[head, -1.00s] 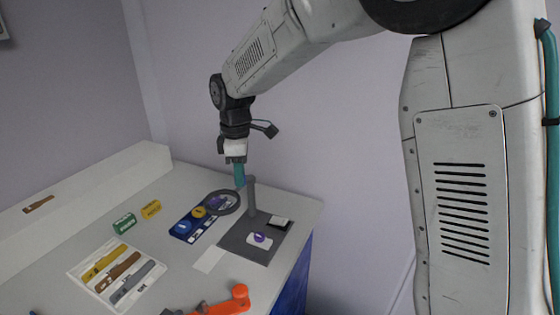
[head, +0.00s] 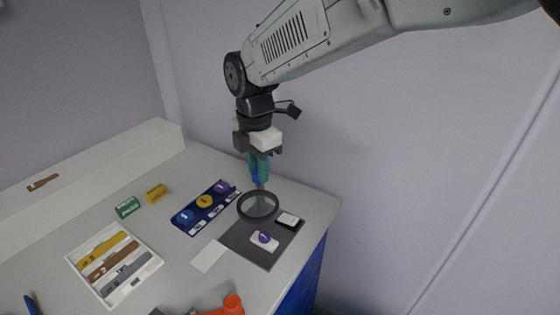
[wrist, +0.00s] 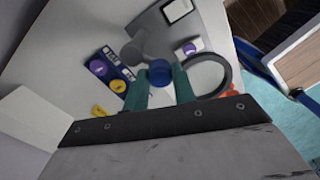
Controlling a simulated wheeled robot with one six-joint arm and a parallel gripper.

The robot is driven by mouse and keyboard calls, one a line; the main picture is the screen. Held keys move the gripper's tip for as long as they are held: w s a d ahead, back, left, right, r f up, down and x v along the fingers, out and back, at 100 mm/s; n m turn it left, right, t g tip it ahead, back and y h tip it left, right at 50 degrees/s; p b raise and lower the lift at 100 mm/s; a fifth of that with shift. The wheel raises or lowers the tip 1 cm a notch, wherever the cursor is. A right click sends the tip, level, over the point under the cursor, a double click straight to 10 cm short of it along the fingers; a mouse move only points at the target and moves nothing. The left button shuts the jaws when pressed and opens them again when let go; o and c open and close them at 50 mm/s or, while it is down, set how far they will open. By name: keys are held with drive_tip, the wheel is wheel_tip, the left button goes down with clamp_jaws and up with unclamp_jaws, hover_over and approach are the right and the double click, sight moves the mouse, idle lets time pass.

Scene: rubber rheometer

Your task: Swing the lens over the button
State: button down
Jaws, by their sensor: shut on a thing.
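The lens (head: 240,209) is a dark round ring hanging above the dark base plate (head: 244,246) by its post. In the wrist view, the lens (wrist: 229,76) reaches out to the right of my gripper. My gripper (head: 259,180) points down with its teal fingers shut on a blue knob (wrist: 160,72) by the lens. A purple button (head: 264,238) sits on a white card on the plate, in front of the lens in the head view. In the wrist view, the button (wrist: 190,46) shows outside the ring, beyond its upper left rim.
A blue strip (head: 184,228) with blue, yellow and purple buttons lies left of the plate. A small black-and-white item (head: 289,219) is on the plate. A white tray (head: 101,295) with tools, green and yellow blocks and an orange item (head: 232,306) are nearby.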

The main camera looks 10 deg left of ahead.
drive_tip(key=shift+w+r, duration=0.2)
idle(0.3)
drive_tip(key=c, duration=1.1)
unclamp_jaws()
drive_tip(key=shift+c, duration=0.2)
drive_tip(key=shift+s+f, duration=0.1)
wheel_tip(320, 180, up, 8)
drive_tip(key=shift+f, duration=0.1)
